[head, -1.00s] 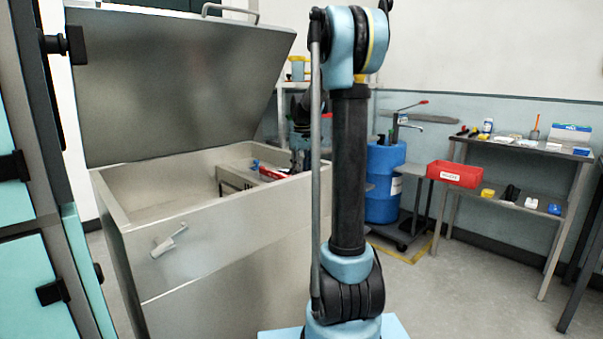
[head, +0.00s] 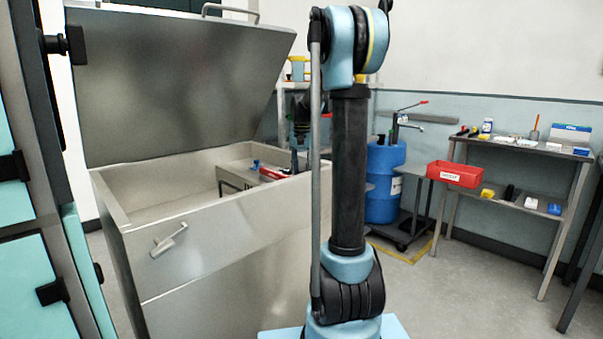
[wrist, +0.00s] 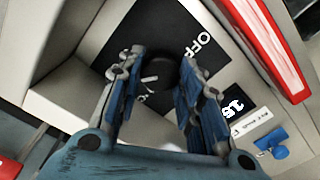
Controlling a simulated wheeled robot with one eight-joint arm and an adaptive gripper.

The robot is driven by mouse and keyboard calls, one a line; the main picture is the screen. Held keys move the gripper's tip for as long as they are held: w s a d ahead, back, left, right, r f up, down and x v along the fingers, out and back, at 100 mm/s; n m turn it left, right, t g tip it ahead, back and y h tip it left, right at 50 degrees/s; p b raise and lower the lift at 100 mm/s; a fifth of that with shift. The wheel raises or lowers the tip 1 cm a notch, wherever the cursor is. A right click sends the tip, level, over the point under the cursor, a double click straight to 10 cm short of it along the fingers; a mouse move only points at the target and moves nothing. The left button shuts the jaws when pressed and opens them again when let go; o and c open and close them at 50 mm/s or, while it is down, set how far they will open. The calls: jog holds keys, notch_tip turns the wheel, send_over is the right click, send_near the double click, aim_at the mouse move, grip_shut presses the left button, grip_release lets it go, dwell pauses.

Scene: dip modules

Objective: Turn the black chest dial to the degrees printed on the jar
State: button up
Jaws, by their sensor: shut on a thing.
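The black dial (wrist: 165,73) shows in the wrist view on a square black plate (wrist: 128,37) with white "OFF" lettering. A small white mark shows beside the dial, and other lettering is partly hidden. My gripper (wrist: 160,62) has its two blue-padded fingers on either side of the dial and is shut on it. In the head view the steel chest (head: 215,235) stands with its lid (head: 180,85) raised. I cannot tell which container is the jar, and no degrees on one are readable.
A black tag (wrist: 233,104) with white digits, a white label (wrist: 250,123) and a blue knob (wrist: 272,143) lie near my right finger. A red-edged part (wrist: 268,45) is close by.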

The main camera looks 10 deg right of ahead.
jog(key=shift+w+m, duration=0.15)
jog(key=shift+m, duration=1.15)
jog(key=o, duration=1.1)
jog(key=shift+c, duration=0.2)
jog(key=shift+r, duration=0.1)
notch_tip(320, 180, up, 12)
jog(key=shift+f, duration=0.2)
